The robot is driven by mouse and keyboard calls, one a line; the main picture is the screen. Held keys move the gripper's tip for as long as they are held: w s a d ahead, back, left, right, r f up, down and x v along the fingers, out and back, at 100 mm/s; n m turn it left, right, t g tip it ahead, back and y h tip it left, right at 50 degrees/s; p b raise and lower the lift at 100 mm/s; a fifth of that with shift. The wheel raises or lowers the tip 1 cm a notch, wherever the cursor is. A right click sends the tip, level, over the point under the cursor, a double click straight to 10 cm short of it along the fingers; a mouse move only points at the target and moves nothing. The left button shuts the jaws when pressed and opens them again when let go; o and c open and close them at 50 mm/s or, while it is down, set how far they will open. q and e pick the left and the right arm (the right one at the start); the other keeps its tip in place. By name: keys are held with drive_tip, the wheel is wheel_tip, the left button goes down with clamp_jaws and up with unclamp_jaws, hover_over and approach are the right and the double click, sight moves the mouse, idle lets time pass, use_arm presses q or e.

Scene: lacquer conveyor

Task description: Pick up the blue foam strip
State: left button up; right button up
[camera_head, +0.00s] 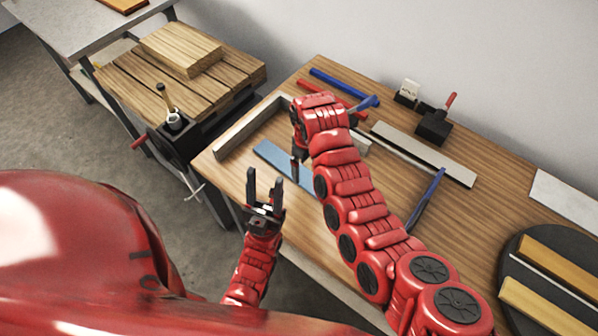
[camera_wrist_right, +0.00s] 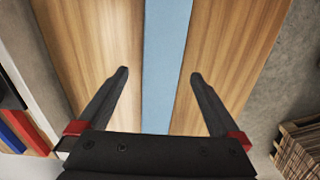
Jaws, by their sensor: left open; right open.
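The blue foam strip (camera_head: 275,158) is flat, light blue and lies on the wooden workbench (camera_head: 510,215) near its front left edge. My right arm covers part of it in the head view. In the right wrist view the strip (camera_wrist_right: 165,60) runs lengthwise between the fingers. My right gripper (camera_wrist_right: 159,75) is open, with one finger on each side of the strip; it also shows in the head view (camera_head: 297,155). I cannot tell whether the fingers touch the bench. My left gripper (camera_head: 264,180) is open and empty, in front of the bench edge, pointing up.
A grey bar (camera_head: 250,128) lies left of the strip. Red (camera_head: 322,92) and blue (camera_head: 335,80) tools lie behind my right gripper. A long grey metal strip (camera_head: 425,155) lies to the right. A vise (camera_head: 174,119) stands beside the bench. A black round plate (camera_head: 535,240) is far right.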

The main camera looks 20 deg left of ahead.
sight(306, 177)
wheel_tip(306, 177, down, 3)
drive_tip(key=shift+s+f+p, duration=0.1)
drive_tip(key=shift+s+p, duration=0.05)
drive_tip(key=shift+p, duration=0.4)
drive_tip(key=shift+a+f, duration=0.1)
drive_tip(key=shift+f, duration=0.3)
drive_tip(key=c, duration=1.3)
drive_tip(key=shift+r, duration=0.1)
